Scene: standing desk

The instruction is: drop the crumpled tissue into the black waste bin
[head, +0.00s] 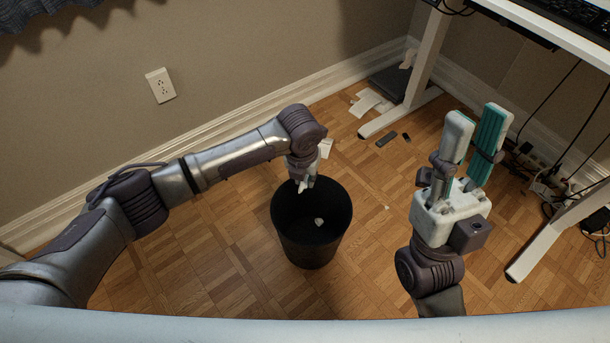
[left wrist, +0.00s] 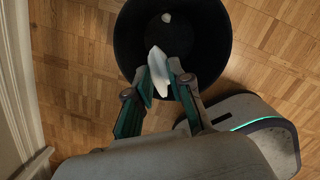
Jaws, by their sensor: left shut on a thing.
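The black waste bin (head: 312,245) stands upright on the wood floor in the middle of the head view. It also shows in the left wrist view (left wrist: 205,45). My left gripper (head: 303,186) is over the back left part of the bin's opening, fingers pointing down. It is shut on the crumpled white tissue (left wrist: 157,68), which shows between the fingertips in the left wrist view. A small white scrap (head: 319,222) lies inside the bin. My right gripper (head: 476,135) is raised to the right of the bin, fingers spread apart, with nothing between them.
A white desk leg (head: 425,60) stands at the back right. Papers (head: 370,101) and small dark items (head: 387,139) lie on the floor near it. Cables and a power strip (head: 532,158) are at the right. The floor left of the bin is clear.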

